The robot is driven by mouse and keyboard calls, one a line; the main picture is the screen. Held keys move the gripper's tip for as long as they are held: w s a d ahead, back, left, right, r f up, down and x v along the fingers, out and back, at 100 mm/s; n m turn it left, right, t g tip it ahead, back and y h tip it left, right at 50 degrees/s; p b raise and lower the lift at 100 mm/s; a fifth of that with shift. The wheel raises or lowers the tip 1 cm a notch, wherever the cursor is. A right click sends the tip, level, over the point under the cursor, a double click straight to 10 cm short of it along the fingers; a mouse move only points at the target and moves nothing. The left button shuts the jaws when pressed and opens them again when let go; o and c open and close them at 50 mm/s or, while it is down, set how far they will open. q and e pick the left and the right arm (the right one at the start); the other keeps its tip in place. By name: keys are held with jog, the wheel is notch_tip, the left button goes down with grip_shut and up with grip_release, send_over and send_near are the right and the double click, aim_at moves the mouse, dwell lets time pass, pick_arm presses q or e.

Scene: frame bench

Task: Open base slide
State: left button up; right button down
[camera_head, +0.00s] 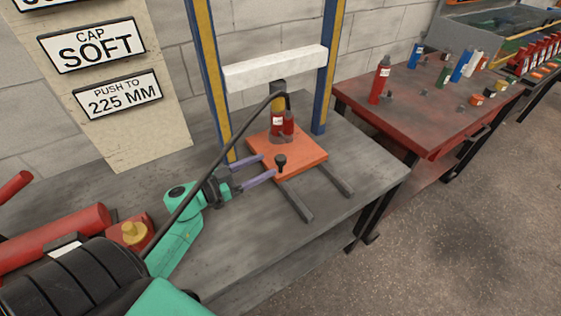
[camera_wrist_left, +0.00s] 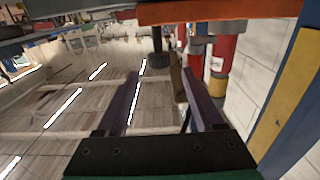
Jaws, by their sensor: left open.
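The base slide is an orange plate (camera_head: 305,155) on the bench, at the foot of a blue and yellow frame. A black knob (camera_head: 281,161) stands up near its left front edge. My left gripper (camera_head: 267,166) is open, its purple fingers pointing at the knob from the left. In the left wrist view, the picture is upside down: the orange plate (camera_wrist_left: 215,11) is at the top and the knob (camera_wrist_left: 158,58) lies between the lines of the open fingers (camera_wrist_left: 160,78), around their tips. Whether they touch it I cannot tell. My right gripper is out of view.
Two dark rails (camera_head: 294,200) run forward from the plate across clear grey bench top (camera_head: 265,235). A red table (camera_head: 430,105) with bottles stands at right.

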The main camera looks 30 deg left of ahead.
aim_at(276, 160)
pick_arm(q)
jog(key=x, duration=0.6)
jog(key=shift+w+d+r, duration=0.1)
jog(key=shift+w+d, duration=0.05)
jog(key=shift+w, duration=0.1)
jog(key=shift+s, duration=0.1)
grip_shut()
dwell(0.9)
